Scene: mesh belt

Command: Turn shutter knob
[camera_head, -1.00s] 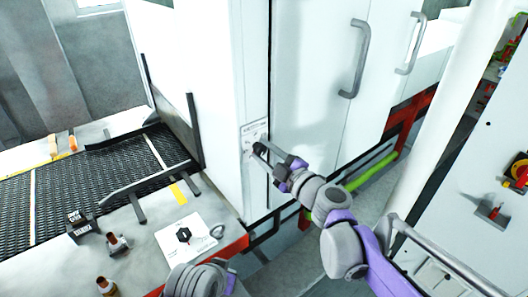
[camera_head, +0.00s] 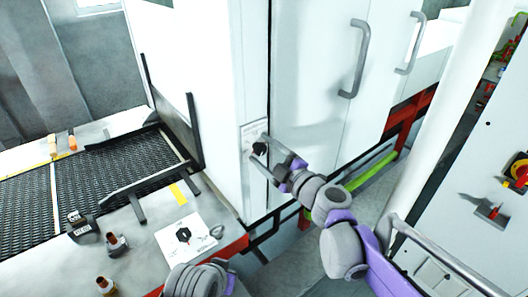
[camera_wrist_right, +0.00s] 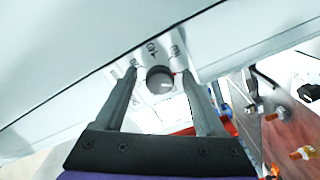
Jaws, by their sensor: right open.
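The shutter knob (camera_head: 259,148) is a round black knob on a small white label plate (camera_head: 253,131) on the narrow side of the white cabinet. In the right wrist view the knob (camera_wrist_right: 159,79) has a light pointer mark and sits between the two fingertips. My right gripper (camera_wrist_right: 158,76) is open, with one finger on each side of the knob and visible gaps to it. In the head view the right gripper (camera_head: 268,161) is at the plate, just below the knob.
Cabinet door handles (camera_head: 357,60) stick out to the right. A tilted grey panel with a red-yellow switch (camera_head: 519,172) is at far right.

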